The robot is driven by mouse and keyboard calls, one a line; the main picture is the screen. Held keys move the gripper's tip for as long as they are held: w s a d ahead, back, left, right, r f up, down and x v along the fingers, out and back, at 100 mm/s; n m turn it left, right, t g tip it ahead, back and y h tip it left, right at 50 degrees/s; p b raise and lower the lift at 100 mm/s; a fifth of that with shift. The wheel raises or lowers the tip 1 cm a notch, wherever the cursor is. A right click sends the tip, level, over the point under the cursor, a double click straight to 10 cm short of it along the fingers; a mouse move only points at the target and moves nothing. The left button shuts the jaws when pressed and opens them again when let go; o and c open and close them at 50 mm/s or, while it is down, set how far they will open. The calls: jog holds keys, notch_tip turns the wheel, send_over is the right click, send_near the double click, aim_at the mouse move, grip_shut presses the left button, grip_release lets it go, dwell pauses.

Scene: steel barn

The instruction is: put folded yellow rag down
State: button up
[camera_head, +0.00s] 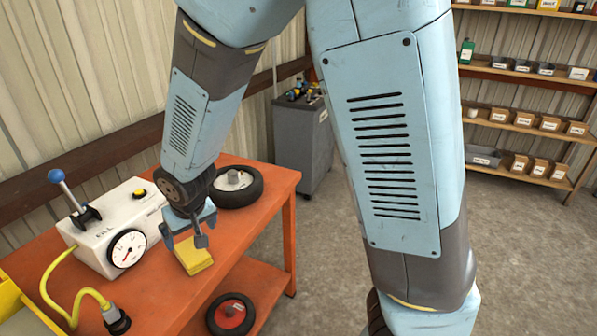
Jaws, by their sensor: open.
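The folded yellow rag (194,258) is a small flat yellow block on the orange workbench (150,300), near its front edge. My gripper (190,238) is right above the rag, pointing down, with its fingers open. The fingers hide the rag's upper part, and I cannot tell whether they touch it.
A white box with a gauge (110,230), a blue-knobbed lever and a yellow hose stands left of the rag. A wheel (240,194) lies behind it on the bench. A red-hubbed wheel (231,315) is lower down. A yellow bin (12,305) is at left.

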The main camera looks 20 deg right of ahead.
jog(key=d+r+m, duration=0.3)
jog(key=d+r, duration=1.1)
jog(key=d, duration=0.5)
jog(key=s+d+r+m+h, duration=0.1)
jog(key=s+d+r, duration=0.3)
jog(key=s+d, duration=0.3)
jog(key=s+d+r+m+t+h, duration=0.1)
jog(key=s+d+r, duration=0.4)
jog(key=s+d, duration=0.1)
jog(key=shift+s+d+t, duration=0.3)
jog(key=shift+s+d, duration=0.1)
jog(key=shift+d, duration=0.2)
jog(key=shift+c, duration=0.2)
